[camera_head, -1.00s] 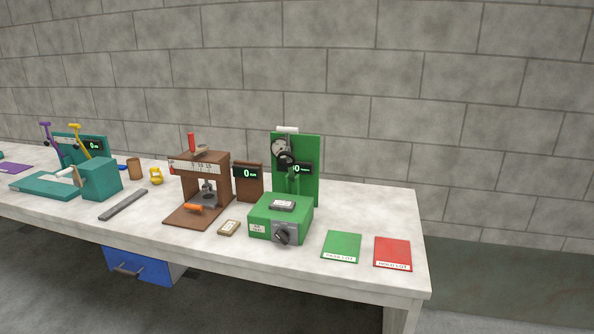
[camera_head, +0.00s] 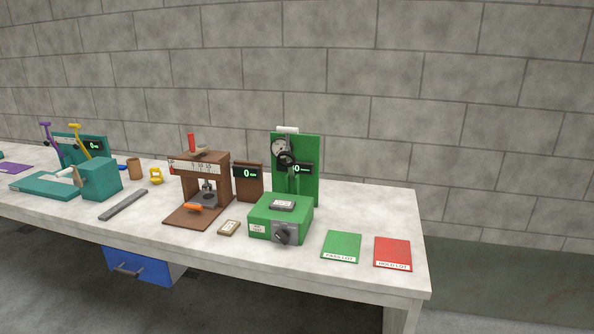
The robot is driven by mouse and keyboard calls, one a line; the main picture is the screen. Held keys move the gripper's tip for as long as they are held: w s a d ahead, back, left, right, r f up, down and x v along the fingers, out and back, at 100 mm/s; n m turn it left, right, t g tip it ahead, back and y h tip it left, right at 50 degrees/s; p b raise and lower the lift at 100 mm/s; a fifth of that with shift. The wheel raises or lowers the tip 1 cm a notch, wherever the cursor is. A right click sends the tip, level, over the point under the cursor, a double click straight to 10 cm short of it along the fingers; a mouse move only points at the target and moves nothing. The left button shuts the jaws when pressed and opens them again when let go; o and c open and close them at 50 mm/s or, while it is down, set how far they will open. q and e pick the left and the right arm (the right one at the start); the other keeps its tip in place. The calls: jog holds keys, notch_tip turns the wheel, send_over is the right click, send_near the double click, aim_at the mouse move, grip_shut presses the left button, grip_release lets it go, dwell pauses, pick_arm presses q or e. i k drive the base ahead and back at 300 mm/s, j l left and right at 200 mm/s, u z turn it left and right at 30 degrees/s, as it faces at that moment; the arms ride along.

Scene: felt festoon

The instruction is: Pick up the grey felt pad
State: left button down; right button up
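A small dark grey pad (camera_head: 283,205) with a pale label on top lies on the green box-shaped tester (camera_head: 262,222), in front of its upright green panel. It looks like the grey felt pad, though it is small in view. A second small pad (camera_head: 229,228), brownish with a pale top, lies on the table between the brown press and the green tester. Neither of my grippers is in view.
The white table (camera_head: 345,210) holds a brown press (camera_head: 195,215) with an orange handle, a teal machine (camera_head: 100,180) and a grey bar (camera_head: 123,205). A green mat (camera_head: 342,245) and a red mat (camera_head: 392,252) lie at the right end. A blue drawer (camera_head: 140,265) hangs below.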

aim_at(277, 204)
jog(key=i+j+z, duration=0.25)
jog(key=i+j, duration=0.5)
jog(key=i, duration=0.15)
jog(key=i+j+z, duration=0.25)
jog(key=i+j, duration=0.55)
jog(key=j, duration=0.1)
